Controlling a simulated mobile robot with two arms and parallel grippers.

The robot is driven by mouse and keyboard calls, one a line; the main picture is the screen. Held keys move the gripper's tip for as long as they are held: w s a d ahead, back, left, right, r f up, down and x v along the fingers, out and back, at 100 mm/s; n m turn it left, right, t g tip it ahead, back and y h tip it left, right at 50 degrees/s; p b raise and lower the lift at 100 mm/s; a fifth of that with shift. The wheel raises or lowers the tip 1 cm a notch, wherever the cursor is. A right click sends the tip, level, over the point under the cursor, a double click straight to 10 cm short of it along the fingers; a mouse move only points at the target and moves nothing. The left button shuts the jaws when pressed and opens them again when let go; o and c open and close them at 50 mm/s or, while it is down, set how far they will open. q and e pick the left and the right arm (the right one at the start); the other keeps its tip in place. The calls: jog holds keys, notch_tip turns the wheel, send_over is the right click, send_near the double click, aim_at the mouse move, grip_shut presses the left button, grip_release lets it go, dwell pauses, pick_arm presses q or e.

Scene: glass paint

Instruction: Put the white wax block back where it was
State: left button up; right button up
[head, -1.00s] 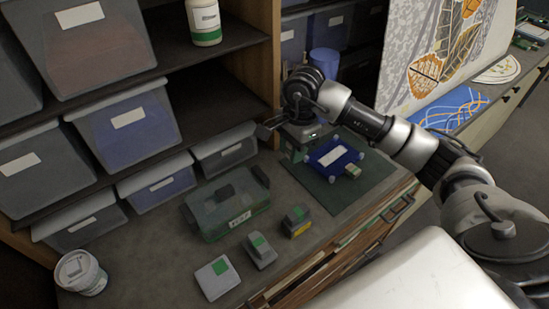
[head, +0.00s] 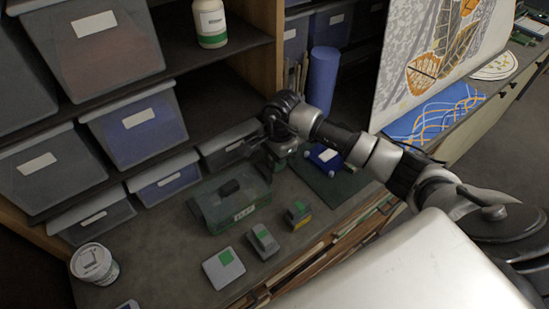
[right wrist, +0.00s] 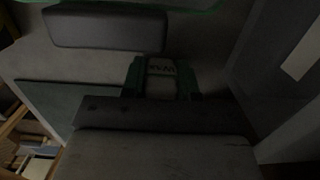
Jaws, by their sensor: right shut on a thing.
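My right gripper (head: 257,145) is above the back of the bench, in front of the small grey bins. It is shut on a block, mostly hidden in the head view. A green translucent box (head: 232,211) stands just in front of the gripper. My left gripper is not in view.
Blocks with green labels stand along the front: a pale one (head: 223,268), a grey one (head: 263,243) and a grey-yellow one (head: 299,215). A white tub (head: 95,264) stands at left. A dark green mat (head: 335,185) and blue tray (head: 324,157) are at right.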

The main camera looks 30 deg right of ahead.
jog(key=o, duration=0.9)
jog(key=shift+r+p, duration=0.25)
jog(key=shift+p, duration=0.05)
jog(key=r+b, duration=0.1)
jog(key=r, duration=0.2)
jog(key=d+r+b, duration=0.1)
jog(key=r+b, duration=0.1)
jog(key=r, duration=0.2)
jog(key=r+b, duration=0.1)
jog(key=r, duration=0.3)
jog(key=shift+w+d+b, duration=0.1)
jog(key=shift+d+b, duration=0.1)
jog(key=shift+b, duration=0.2)
jog(key=shift+r, duration=0.35)
